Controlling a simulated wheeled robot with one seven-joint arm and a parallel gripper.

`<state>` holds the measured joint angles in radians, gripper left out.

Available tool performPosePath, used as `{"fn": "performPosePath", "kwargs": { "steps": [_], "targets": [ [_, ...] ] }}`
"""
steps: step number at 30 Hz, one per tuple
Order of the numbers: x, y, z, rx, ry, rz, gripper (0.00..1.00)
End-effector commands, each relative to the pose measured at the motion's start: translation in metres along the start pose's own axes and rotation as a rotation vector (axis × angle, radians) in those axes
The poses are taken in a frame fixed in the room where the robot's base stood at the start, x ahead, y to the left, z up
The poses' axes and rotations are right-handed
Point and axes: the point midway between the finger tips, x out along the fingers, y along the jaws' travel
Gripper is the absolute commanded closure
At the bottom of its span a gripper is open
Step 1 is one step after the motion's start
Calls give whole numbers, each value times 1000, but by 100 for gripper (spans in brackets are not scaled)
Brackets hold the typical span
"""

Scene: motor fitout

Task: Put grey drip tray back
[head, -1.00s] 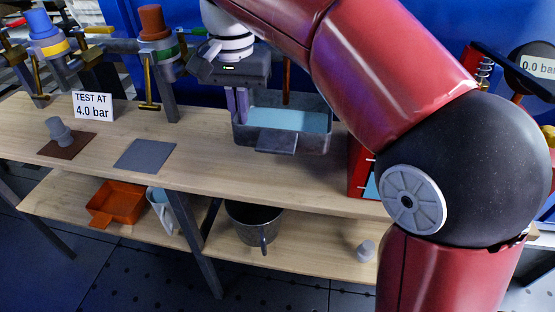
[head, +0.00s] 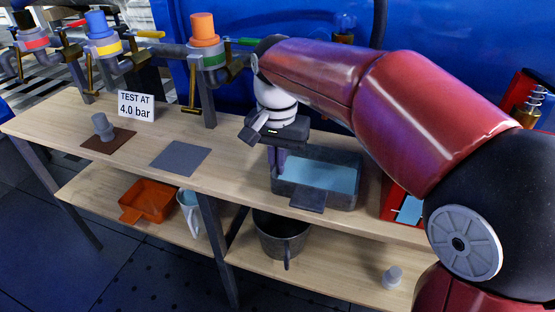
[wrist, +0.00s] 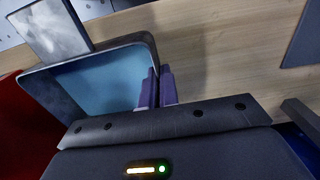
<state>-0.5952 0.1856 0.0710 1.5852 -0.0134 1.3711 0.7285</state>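The grey drip tray (head: 330,154) has pale blue liquid in it and is over the right half of the bench top, near the front edge. A flat grey tab (head: 308,200) sticks out from its front. In the wrist view the tray (wrist: 108,48) and tab (wrist: 50,28) fill the upper left. My gripper (head: 277,165) points down at the tray's left wall. Its purple fingers (wrist: 157,88) are close together, one on each side of that wall, shut on it. Whether the tray touches the bench cannot be told.
A grey mat (head: 181,158) lies bare to the left. A grey stopper (head: 103,127) stands on a brown mat (head: 120,143). A sign (head: 136,105) and valve pipes (head: 205,70) stand behind. A red box (head: 393,200) is just right of the tray. The lower shelf holds a bucket (head: 280,240) and an orange tray (head: 148,203).

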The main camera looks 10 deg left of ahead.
Motion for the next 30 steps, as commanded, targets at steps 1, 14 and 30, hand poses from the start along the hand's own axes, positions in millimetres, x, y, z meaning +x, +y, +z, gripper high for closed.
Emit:
{"fn": "performPosePath", "kwargs": {
  "steps": [1,14,30],
  "targets": [
    [0,0,0,0,1,0,100],
    [3,0,0,0,0,0,78],
    [-20,0,-1,0,3,-2,76]
  ]
}}
